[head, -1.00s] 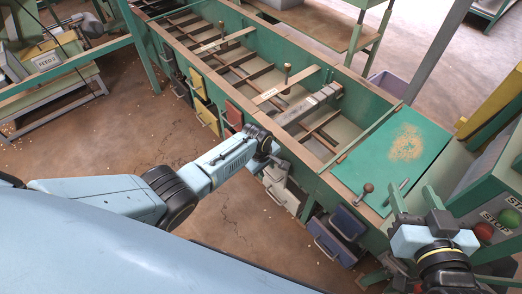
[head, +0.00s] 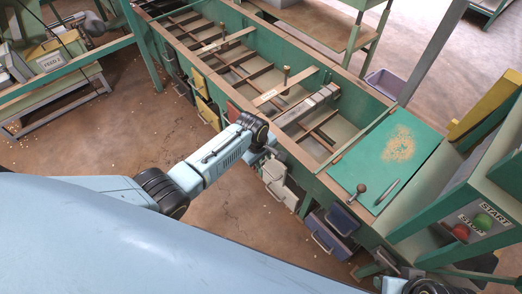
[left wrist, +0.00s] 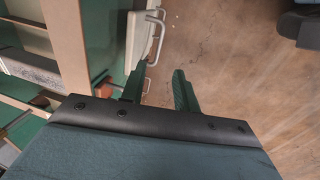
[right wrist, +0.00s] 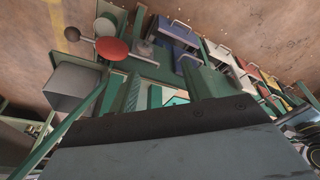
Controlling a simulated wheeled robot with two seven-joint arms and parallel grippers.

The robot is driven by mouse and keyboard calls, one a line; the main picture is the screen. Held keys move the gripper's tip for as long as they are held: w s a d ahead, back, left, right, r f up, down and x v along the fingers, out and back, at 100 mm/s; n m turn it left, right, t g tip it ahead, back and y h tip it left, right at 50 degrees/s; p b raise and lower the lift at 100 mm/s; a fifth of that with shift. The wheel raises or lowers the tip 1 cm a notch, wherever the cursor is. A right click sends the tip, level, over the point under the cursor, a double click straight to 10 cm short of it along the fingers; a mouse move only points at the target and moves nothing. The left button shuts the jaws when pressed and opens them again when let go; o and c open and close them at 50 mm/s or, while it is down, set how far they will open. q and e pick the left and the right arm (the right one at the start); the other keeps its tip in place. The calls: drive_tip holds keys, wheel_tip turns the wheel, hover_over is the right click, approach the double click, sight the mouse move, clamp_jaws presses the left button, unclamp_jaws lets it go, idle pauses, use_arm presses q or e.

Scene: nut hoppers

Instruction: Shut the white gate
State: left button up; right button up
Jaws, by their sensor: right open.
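The white gate (head: 275,176) is on the near side of the long green hopper bench, between the red gate and the blue gate. Its handle shows at its lower part. In the left wrist view the white gate (left wrist: 134,38) is edge-on, with its handle (left wrist: 160,38) sticking out to the right. My left gripper (head: 268,153) is at the top of the gate. In the left wrist view its fingers (left wrist: 160,76) are apart, with nothing between them, just short of the handle. Contact cannot be told. My right gripper (right wrist: 172,88) is open near the blue gate.
The blue gate (head: 346,221) is right of the white one; red (head: 234,112) and yellow (head: 203,86) gates are left. A knobbed lever (head: 360,189) stands on the green lid (head: 385,155). A START/STOP panel (head: 475,222) is at right. Open floor lies in front.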

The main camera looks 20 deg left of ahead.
use_arm(q)
drive_tip(key=shift+s+a+r+p, duration=0.15)
drive_tip(key=shift+r+p, duration=0.15)
drive_tip(key=shift+r, duration=0.35)
drive_tip(key=shift+s+a+r+p, duration=0.1)
drive_tip(key=shift+r+p, duration=0.2)
drive_tip(key=shift+r, duration=0.35)
use_arm(e)
drive_tip(key=shift+w+d+f, duration=0.1)
drive_tip(key=shift+d+f, duration=0.15)
drive_tip(key=shift+f, duration=0.5)
drive_tip(key=shift+w+d+f, duration=0.1)
drive_tip(key=shift+d+f, duration=0.1)
drive_tip(key=shift+f, duration=0.55)
drive_tip(key=shift+d+f, duration=0.25)
drive_tip(key=shift+f, duration=0.5)
